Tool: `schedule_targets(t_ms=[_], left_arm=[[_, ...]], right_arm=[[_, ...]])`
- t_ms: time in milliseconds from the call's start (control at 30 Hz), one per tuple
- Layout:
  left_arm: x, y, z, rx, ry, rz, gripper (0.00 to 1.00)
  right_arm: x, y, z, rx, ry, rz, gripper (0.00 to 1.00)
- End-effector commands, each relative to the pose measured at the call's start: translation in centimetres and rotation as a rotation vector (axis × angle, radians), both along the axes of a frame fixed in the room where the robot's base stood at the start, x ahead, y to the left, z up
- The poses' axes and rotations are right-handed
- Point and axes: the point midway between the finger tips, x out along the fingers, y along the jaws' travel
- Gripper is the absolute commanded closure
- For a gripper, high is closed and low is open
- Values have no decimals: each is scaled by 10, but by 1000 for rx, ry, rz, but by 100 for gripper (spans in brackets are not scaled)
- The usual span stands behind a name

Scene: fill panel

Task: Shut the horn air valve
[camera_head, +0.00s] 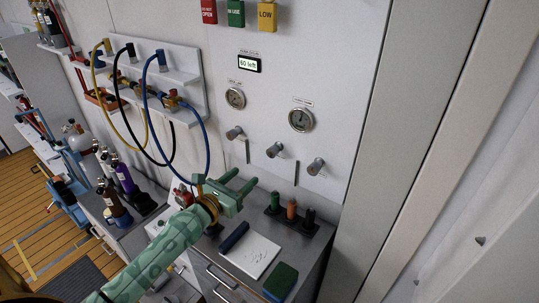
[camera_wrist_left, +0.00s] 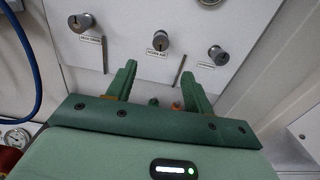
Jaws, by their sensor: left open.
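The horn air valve is the middle of three grey knobs on the white panel (camera_head: 365,60); its knob shows in the head view (camera_head: 274,150) and in the left wrist view (camera_wrist_left: 160,41), with a label that seems to read "HORN AIR" under it. My left gripper (camera_head: 240,181) is open and empty, below and left of the middle knob in the head view. In the left wrist view its two green fingers (camera_wrist_left: 160,70) point up toward the panel, with the middle knob above the gap between them, apart from it. My right gripper is not in view.
Similar knobs sit at left (camera_head: 234,132) and right (camera_head: 316,166). Thin dark slots lie between the knobs. Gauges (camera_head: 301,119) are above. A blue hose (camera_head: 207,140) hangs left. Below, the counter holds upright coloured handles (camera_head: 291,210) and a notepad (camera_head: 250,254).

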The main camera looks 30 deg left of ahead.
Motion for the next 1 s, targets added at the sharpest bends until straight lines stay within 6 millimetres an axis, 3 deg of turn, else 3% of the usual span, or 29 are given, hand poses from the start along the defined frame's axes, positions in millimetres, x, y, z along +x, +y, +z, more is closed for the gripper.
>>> schedule_targets(t_ms=[300,500,700,967,1000], left_arm=[[82,-12,-1,2,-1,-1,48],[117,-17,-3,5,0,-2,48],[130,-19,-1,6,1,-3,48],[131,-20,0,6,1,-3,48],[131,-20,0,6,1,-3,59]], right_arm=[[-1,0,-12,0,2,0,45],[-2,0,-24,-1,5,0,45],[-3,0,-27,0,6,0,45],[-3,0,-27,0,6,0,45],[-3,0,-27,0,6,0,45]])
